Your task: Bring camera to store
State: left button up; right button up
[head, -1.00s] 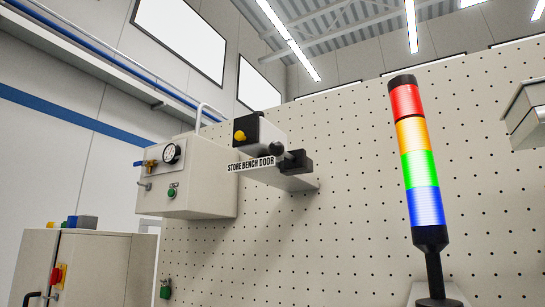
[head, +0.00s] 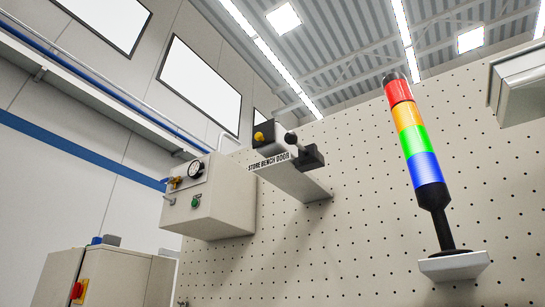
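A shelf labelled "STORE BENCH DOOR" (head: 268,163) juts from the pegboard wall near the middle of the head view. On it sits a dark and grey device with a yellow knob (head: 264,137) and a black round end. I cannot tell whether this is the camera the task names. A black block (head: 311,156) shows at the shelf's right side. Neither of my grippers is in view.
A beige box with a gauge (head: 215,200) hangs left of the shelf. A signal tower in red, orange, green and blue (head: 415,140) stands on a white bracket (head: 455,266) at right. A cabinet (head: 105,280) is at lower left. A pale box (head: 520,88) is at upper right.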

aim_at(279, 146)
jog(key=k+l+u, duration=0.1)
jog(key=u, duration=0.3)
jog(key=k+u, duration=0.25)
jog(key=u, duration=0.15)
jog(key=k+u, duration=0.2)
jog(key=u, duration=0.25)
